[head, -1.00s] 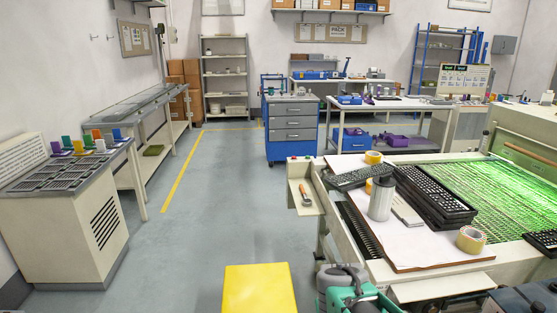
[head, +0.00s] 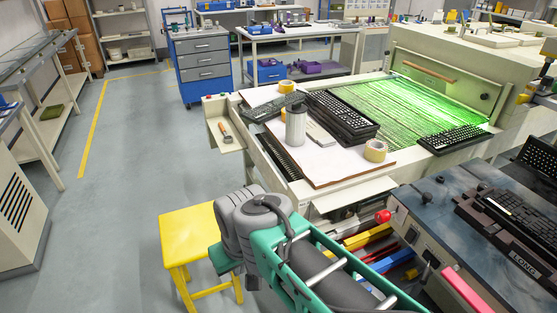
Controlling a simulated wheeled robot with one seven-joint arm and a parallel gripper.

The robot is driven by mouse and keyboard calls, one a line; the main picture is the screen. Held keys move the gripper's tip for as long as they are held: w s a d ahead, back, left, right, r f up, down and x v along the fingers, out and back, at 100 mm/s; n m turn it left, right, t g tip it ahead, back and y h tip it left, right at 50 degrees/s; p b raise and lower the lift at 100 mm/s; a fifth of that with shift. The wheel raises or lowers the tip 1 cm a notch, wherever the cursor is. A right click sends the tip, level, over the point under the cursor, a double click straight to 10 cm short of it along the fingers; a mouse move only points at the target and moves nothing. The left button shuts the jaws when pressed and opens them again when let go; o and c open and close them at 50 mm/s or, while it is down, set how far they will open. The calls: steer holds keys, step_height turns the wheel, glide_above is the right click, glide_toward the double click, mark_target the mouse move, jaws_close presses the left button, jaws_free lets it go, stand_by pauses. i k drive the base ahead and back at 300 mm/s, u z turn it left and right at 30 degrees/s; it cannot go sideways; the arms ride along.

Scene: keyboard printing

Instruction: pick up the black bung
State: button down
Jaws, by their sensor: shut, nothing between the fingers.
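I cannot pick out the black bung for certain in the head view. Small dark knobs (head: 427,198) stand on the dark blue-grey machine top (head: 408,190) at the right, but they are too small to identify. My teal and grey arm (head: 330,262) crosses the lower middle of the view, in front of the machines. My gripper's fingers do not show.
A yellow stool (head: 190,235) stands left of my arm. The cream machine's white board (head: 330,165) holds a grey cylinder (head: 295,126), tape rolls (head: 375,151) and stacked black keyboards (head: 342,118). A red knob (head: 383,216) sticks out at the dark machine's corner. The left floor (head: 110,210) is clear.

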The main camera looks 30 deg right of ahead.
mark_target(427, 197)
steer(key=u, duration=0.1)
steer(key=k, duration=0.45)
steer(key=u, duration=1.35)
steer(key=i, duration=0.7)
steer(key=z, duration=4.5)
steer(key=i, duration=0.45)
steer(key=z, duration=0.05)
